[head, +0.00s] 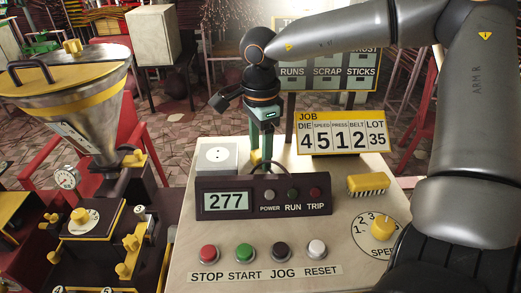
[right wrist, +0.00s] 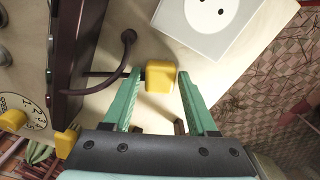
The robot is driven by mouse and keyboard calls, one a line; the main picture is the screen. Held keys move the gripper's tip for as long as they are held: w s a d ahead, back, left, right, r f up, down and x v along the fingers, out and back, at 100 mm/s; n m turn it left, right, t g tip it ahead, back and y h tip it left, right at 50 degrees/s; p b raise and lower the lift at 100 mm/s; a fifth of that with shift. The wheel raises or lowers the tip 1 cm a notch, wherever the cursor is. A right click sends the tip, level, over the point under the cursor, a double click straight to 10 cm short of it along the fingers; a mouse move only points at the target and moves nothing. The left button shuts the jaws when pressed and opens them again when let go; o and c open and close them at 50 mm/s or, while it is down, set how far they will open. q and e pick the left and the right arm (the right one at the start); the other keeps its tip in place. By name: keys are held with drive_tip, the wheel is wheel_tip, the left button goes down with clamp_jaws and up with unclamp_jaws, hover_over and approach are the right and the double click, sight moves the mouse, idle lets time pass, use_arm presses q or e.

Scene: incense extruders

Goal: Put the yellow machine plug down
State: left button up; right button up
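The yellow plug (right wrist: 160,78) is a small block at the pale panel, between the two green fingers of my right gripper (right wrist: 159,76) in the right wrist view. Narrow gaps show beside it, so the fingers look open around it. In the head view my right gripper (head: 262,148) points down behind the display box, and a bit of the yellow plug (head: 267,150) shows between its fingers. Whether the plug touches the panel is hard to tell. The white socket block (head: 217,158) stands just left of the gripper; it also shows in the right wrist view (right wrist: 210,14). My left gripper is not in view.
The display box (head: 250,197) reading 277, with a dark cable looping over it, stands in front of the gripper. The job sign (head: 342,132) is to the right. A yellow ribbed block (head: 368,183) and speed dial (head: 382,228) lie right. A hopper machine (head: 75,100) stands left.

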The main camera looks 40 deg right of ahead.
sight(260, 153)
drive_tip(key=shift+o, duration=0.9)
drive_tip(key=shift+r, duration=0.15)
drive_tip(key=shift+r+p, duration=0.3)
drive_tip(key=shift+p, duration=0.2)
wheel_tip(260, 153, up, 12)
drive_tip(key=shift+r, duration=0.2)
drive_tip(key=shift+a+f, duration=0.1)
